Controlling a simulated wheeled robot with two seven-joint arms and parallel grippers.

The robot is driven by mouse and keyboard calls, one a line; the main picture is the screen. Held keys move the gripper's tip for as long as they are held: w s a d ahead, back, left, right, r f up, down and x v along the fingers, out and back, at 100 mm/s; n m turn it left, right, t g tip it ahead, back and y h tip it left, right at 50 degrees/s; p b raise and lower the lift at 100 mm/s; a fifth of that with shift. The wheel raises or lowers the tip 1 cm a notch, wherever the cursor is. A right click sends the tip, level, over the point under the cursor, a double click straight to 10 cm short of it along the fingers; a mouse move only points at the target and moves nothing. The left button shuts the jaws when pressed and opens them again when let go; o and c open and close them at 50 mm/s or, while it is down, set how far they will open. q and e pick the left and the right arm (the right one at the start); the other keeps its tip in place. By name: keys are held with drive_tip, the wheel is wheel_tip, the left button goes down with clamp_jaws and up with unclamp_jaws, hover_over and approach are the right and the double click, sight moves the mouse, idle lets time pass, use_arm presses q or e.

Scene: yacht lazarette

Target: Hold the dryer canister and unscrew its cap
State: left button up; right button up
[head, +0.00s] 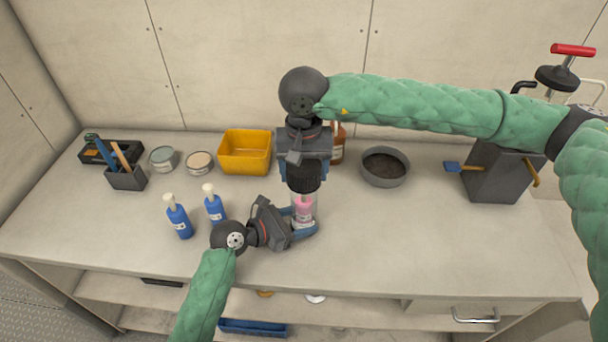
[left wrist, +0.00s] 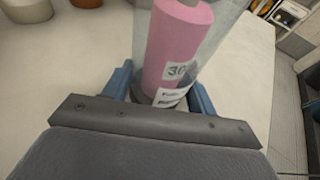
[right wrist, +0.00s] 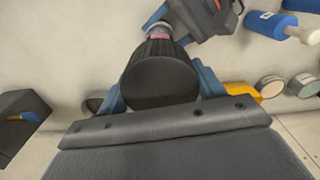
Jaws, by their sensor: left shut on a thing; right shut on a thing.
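The dryer canister (head: 304,206) stands upright on the bench, clear-walled with a pink filling. In the left wrist view the pink core (left wrist: 176,45) carries a white label reading 30. My left gripper (head: 304,230) is shut on the canister low down, with blue fingers on both sides of it. The black ribbed cap (head: 303,176) sits on top of the canister. My right gripper (head: 304,168) comes down from above and is shut on the cap. The cap's round top (right wrist: 160,82) shows between its blue fingers in the right wrist view. The thread under the cap is hidden.
Two blue bottles (head: 179,217) stand left of my left gripper. A yellow bin (head: 245,152), two tins (head: 163,159) and a brown bottle (head: 337,148) stand behind. A grey bowl (head: 385,181) is to the right. The front right of the bench (head: 430,240) is clear.

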use_arm(q)
drive_tip(key=o, duration=1.5)
drive_tip(key=shift+c, duration=0.2)
drive_tip(key=v, duration=1.2)
